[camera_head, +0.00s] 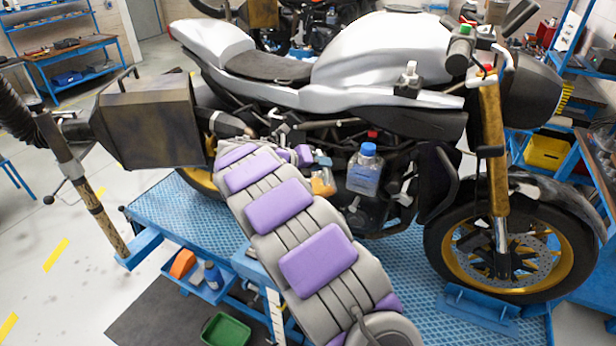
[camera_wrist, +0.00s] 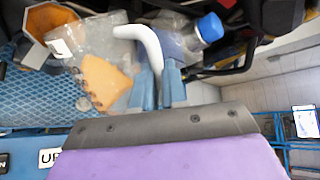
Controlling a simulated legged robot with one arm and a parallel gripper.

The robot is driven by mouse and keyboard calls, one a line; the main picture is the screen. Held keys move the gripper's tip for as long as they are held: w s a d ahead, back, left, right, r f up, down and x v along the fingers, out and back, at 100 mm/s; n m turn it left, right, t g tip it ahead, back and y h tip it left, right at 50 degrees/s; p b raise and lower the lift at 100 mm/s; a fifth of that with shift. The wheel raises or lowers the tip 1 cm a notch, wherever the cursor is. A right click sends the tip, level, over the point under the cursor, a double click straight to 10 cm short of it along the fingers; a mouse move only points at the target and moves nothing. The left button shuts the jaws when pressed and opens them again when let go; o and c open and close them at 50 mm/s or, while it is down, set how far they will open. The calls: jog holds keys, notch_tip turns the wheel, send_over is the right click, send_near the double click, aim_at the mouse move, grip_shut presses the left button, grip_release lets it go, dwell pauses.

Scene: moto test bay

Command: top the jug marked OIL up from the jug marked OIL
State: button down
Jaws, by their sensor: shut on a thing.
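My gripper (camera_wrist: 160,88) is shut on the pale handle of a clear jug (camera_wrist: 92,48) with amber liquid in it. In the head view, the amber part of this held jug (camera_head: 322,185) shows beyond the end of my arm, in front of the motorcycle's engine. The gripper's fingers are mostly hidden there. I cannot read OIL on either vessel. The held jug's exact tilt is unclear.
The motorcycle (camera_head: 390,55) stands along the blue lift platform (camera_head: 160,212), close behind both vessels. A red cap (camera_head: 372,135) shows behind the blue-capped container. An orange-rimmed opening (camera_wrist: 45,20) is beside the held jug. A green bin (camera_head: 226,330) is on the floor.

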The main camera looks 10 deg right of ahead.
aim_at(326, 193)
jog(key=shift+s+d+f+b, duration=0.1)
jog(key=shift+s+f+b, duration=0.25)
jog(key=shift+b, duration=0.15)
jog(key=f+b, duration=0.1)
jog(key=b, duration=0.1)
jog(key=s+f+m+t+b, duration=0.1)
jog(key=b, duration=0.1)
jog(key=f+b, duration=0.1)
jog(key=b, duration=0.1)
jog(key=shift+s+d+m+t, duration=0.1)
jog(key=shift+s+m+t, duration=0.2)
jog(key=shift+m, duration=0.1)
jog(key=shift+s+f+b, duration=0.1)
jog(key=shift+f+b, duration=0.05)
jog(key=shift+b, duration=0.5)
jog(key=shift+s+f+m+t+b, duration=0.15)
jog(key=shift+f+m+t+b, duration=0.2)
jog(key=shift+b, duration=0.5)
jog(key=f+b, duration=0.1)
jog(key=b, duration=0.1)
jog(key=s+m+t+b, duration=0.1)
jog(key=b, duration=0.1)
jog(key=shift+s+d+f+h, duration=0.15)
jog(key=shift+f+h, duration=0.15)
jog(key=shift+f, duration=0.1)
jog(key=shift+s+f+m+b, duration=0.15)
jog(key=shift+m+b, duration=0.2)
jog(key=shift+b, duration=0.35)
jog(key=shift+f, duration=0.1)
